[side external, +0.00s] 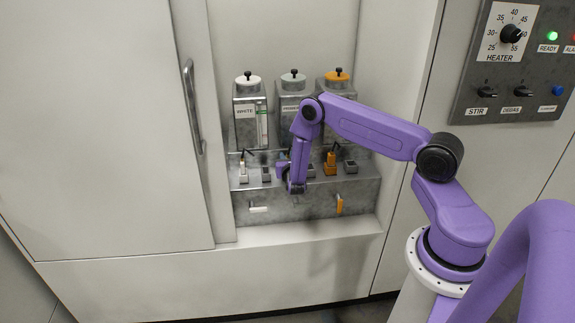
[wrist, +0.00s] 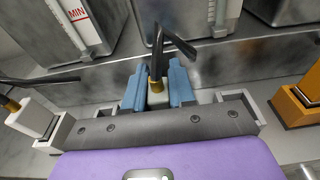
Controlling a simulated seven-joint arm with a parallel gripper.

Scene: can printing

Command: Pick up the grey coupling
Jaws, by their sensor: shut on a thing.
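In the wrist view the grey coupling (wrist: 157,99) stands between the two blue fingers of my gripper (wrist: 156,88). The fingers are shut on its sides. A brass fitting and a black hose (wrist: 160,48) rise from its top. In the side external view my gripper (side external: 284,173) is down at the row of sockets, below the middle tank (side external: 292,88). The coupling is mostly hidden behind my gripper there. Its lower end is hidden in the wrist view, so I cannot tell whether it sits in a socket.
A white coupling (wrist: 35,118) stands to the left and an orange coupling (wrist: 297,106) to the right. Empty-looking sockets (side external: 266,174) lie between them on the metal ledge. White (side external: 248,87) and orange-capped (side external: 338,82) tanks stand behind. A cabinet door with a handle (side external: 190,105) is at left.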

